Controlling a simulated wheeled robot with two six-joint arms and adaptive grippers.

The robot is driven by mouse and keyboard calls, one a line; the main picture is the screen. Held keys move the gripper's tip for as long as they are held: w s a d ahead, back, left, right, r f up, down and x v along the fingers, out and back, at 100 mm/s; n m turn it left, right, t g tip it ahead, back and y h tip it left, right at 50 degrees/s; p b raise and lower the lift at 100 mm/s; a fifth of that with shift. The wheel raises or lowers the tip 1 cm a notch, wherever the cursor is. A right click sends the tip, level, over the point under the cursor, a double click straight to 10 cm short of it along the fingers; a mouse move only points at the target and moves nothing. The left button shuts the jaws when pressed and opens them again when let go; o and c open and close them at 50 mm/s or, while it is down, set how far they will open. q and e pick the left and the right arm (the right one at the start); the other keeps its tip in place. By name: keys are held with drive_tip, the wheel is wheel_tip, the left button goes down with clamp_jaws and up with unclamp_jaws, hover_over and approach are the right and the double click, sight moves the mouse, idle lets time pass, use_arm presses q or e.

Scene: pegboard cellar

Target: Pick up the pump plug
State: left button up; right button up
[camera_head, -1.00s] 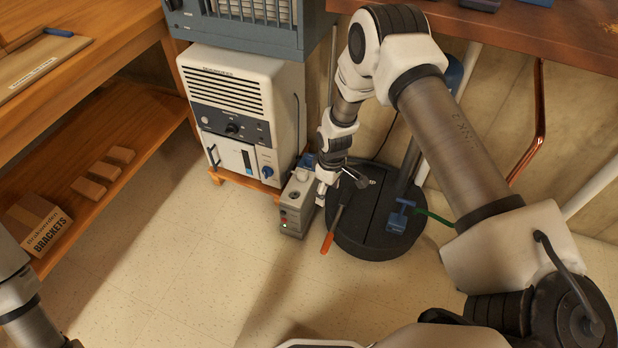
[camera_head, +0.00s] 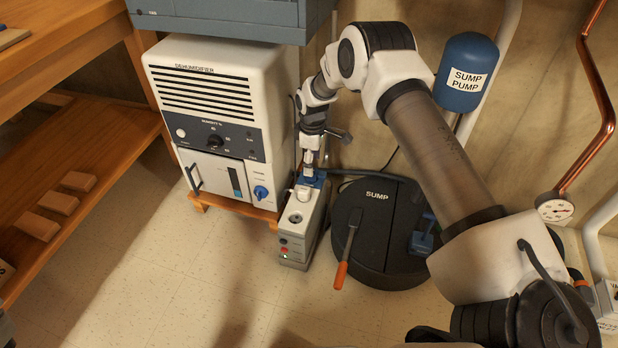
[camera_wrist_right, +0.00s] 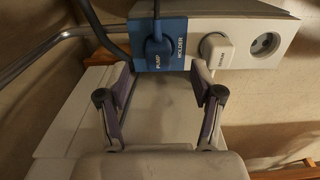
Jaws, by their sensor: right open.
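The pump plug (camera_wrist_right: 157,48) is blue, marked PUMP, with a dark cord. In the right wrist view it sits in the blue section marked HOLDER of the grey socket box (camera_wrist_right: 240,30). Beside it a white plug (camera_wrist_right: 214,48) sits in the box, and a round socket (camera_wrist_right: 265,44) is empty. My right gripper (camera_wrist_right: 162,76) is open, its fingers spread short of the plug, with nothing between them. In the head view the right gripper (camera_head: 308,168) is at the rear end of the box (camera_head: 296,250), largely hiding the plug. My left gripper is out of view.
A dehumidifier (camera_head: 215,100) stands left of the box on a low wooden stand. The floor in front is clear.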

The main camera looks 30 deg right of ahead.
wheel_tip(320, 180, down, 5)
drive_tip(key=b, duration=0.3)
drive_tip(key=shift+w+f, duration=0.1)
drive_tip(key=shift+f, duration=0.05)
drive_tip(key=shift+r, duration=0.2)
drive_tip(key=shift+c, duration=0.3)
clamp_jaws()
wheel_tip(320, 180, up, 10)
drive_tip(key=p, duration=0.5)
drive_tip(key=shift+r+p, duration=0.1)
drive_tip(key=shift+p, duration=0.3)
